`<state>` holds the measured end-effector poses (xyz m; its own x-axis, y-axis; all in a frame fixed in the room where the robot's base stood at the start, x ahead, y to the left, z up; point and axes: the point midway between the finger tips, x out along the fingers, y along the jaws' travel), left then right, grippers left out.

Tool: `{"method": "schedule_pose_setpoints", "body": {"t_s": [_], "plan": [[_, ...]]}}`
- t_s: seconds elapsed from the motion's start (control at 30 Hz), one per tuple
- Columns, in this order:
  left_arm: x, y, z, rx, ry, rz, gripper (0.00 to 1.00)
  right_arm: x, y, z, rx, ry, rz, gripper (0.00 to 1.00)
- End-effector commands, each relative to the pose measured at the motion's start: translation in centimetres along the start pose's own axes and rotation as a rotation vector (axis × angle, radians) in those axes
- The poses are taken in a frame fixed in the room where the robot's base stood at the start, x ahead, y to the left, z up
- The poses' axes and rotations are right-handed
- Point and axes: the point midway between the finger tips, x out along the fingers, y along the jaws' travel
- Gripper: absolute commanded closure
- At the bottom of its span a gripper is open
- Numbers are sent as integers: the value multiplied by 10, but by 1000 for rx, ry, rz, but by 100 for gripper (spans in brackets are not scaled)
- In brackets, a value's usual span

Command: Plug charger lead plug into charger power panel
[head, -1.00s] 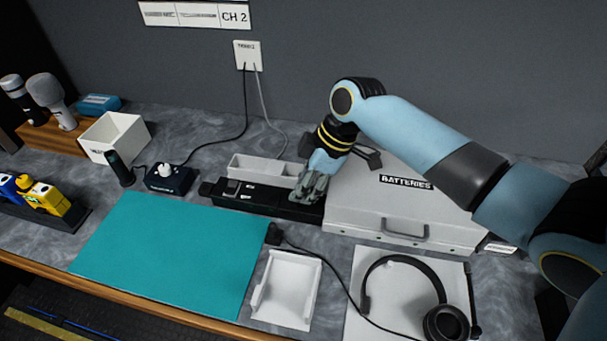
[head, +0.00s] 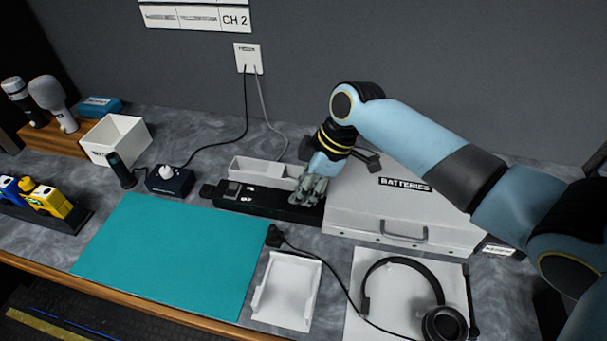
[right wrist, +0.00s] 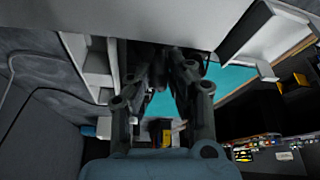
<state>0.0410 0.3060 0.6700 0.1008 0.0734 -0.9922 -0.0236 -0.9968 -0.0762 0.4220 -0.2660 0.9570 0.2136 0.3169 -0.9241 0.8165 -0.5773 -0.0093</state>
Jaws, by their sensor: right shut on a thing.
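My right gripper (head: 312,190) is at the right end of a long black unit (head: 250,197), which looks like the charger power panel, behind the teal mat. The gripper is shut on a small dark thing that I take to be the charger lead plug. In the right wrist view a dark shape shows between the fingers (right wrist: 160,75). The fingers hide most of it, so I cannot tell whether it is seated in the panel or only touching it. My left gripper is not in view.
A white batteries case (head: 400,210) stands close right of the gripper, and a white divided tray (head: 262,168) lies behind the black unit. A black plug (head: 275,236) on a cable lies by the teal mat (head: 175,250). A headset (head: 443,322) and empty white tray (head: 288,290) are in front.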

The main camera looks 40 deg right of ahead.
Motion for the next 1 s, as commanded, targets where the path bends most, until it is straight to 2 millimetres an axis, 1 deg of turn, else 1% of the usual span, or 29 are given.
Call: {"method": "schedule_pose_setpoints", "body": {"t_s": [0.27,1.0], "plan": [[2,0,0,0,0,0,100,3,0,1,0,0,0,100],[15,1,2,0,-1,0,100,20,0,8,1,0,0,100]]}}
